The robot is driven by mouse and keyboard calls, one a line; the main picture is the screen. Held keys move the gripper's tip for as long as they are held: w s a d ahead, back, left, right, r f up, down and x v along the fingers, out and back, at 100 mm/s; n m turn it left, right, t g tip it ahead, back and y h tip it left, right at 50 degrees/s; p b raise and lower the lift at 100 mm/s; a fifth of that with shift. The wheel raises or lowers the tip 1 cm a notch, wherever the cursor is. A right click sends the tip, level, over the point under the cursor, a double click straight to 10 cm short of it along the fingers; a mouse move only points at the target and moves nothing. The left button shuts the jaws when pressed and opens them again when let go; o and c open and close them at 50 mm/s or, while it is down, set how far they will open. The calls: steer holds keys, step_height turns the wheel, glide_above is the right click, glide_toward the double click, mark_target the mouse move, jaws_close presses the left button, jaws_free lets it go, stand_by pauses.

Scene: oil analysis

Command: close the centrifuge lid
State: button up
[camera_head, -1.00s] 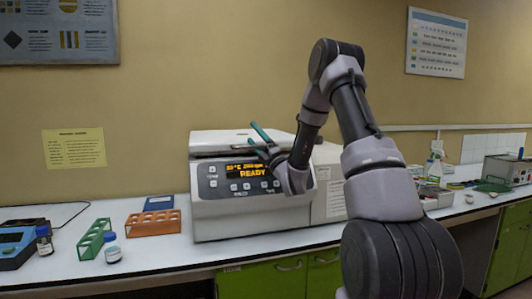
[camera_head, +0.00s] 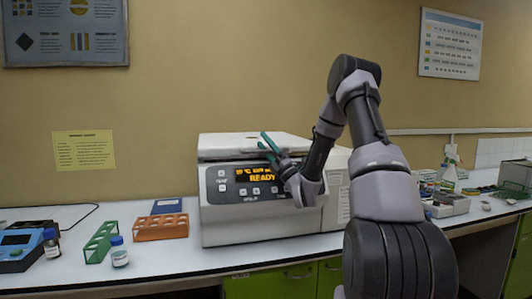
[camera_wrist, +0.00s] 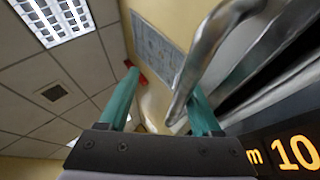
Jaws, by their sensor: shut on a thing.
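The white centrifuge (camera_head: 222,213) stands on the bench with its display lit "READY". Its lid (camera_head: 222,141) lies low and nearly flat over the body. A dark gap shows by the lid's edge in the wrist view, though I cannot tell how wide it is. My gripper (camera_head: 264,140) is at the lid's front edge, above the control panel, with its teal fingers pointing up and left. In the wrist view, my gripper (camera_wrist: 162,100) is shut on the grey metal lid handle (camera_wrist: 200,58), whose lower end lies between the fingers. The exact contact is partly hidden.
A white box (camera_head: 447,206) and other equipment stand at right. The bench front is clear.

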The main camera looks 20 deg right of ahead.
steer(key=shift+m+h, duration=0.3)
steer(key=f, duration=0.1)
steer(key=d+f, duration=0.1)
steer(key=f, duration=0.1)
steer(key=d+f, duration=0.1)
steer(key=shift+s+f, duration=0.3)
steer(key=shift+s, duration=0.1)
steer(key=shift+w+f, duration=0.1)
steer(key=shift+f, duration=0.65)
steer(key=shift+d+f, duration=0.25)
steer(key=shift+s+d+f, duration=0.2)
steer(key=shift+s+d, duration=0.4)
steer(key=shift+d, duration=0.15)
steer(key=shift+s+d+f, duration=0.1)
steer(key=shift+s+f, duration=0.1)
steer(key=shift+s, duration=0.1)
steer(key=shift+s+d+f, duration=0.1)
steer(key=shift+d+f, duration=0.1)
steer(key=shift+f, duration=0.4)
steer(key=shift+s+d+f, duration=0.15)
steer(key=shift+f, duration=0.5)
steer(key=shift+s+d+f, duration=0.1)
steer(key=shift+d+f, duration=0.1)
steer(key=shift+f, duration=0.4)
steer(key=shift+s+d+f, duration=0.1)
